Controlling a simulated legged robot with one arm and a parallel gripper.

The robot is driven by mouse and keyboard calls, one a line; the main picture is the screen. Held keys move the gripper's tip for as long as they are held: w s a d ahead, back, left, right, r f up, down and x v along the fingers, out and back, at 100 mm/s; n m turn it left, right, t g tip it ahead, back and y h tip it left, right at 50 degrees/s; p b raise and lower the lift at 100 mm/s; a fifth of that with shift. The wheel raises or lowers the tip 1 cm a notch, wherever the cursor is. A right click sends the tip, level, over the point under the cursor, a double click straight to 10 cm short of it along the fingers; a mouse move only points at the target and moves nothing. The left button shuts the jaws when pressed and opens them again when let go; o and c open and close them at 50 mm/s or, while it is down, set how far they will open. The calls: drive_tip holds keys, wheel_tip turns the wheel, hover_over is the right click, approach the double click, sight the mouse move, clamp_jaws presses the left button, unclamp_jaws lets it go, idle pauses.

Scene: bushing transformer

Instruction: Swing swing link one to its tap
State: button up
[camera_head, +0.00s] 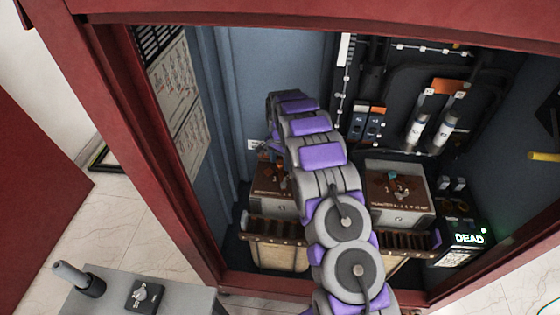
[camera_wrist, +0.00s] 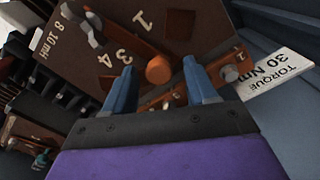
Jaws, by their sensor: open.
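In the wrist view my gripper (camera_wrist: 160,74) is open, with its two blue fingers apart over a brown terminal board (camera_wrist: 185,30) marked 1, 3 and 4. An orange-copper round knob (camera_wrist: 159,69) shows between the fingertips; I cannot tell whether they touch it. Copper link bars (camera_wrist: 115,50) lie across the board, with a grey bolt at the left. Which bar is swing link one is not clear. In the head view the brown-topped left unit (camera_head: 285,207) stands partly behind my arm, and my fingers are hidden or too small to make out.
A similar right unit (camera_head: 405,212) stands in the red-framed cabinet (camera_head: 105,85). A box lit "DEAD" (camera_head: 468,239) is at the right. A white "TORQUE 30 Nm" label (camera_wrist: 278,67) is beside the board. The back wall carries fittings and white cylinders (camera_head: 445,128).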

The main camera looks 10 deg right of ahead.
drive_tip(key=shift+c, duration=0.4)
clamp_jaws()
idle(0.4)
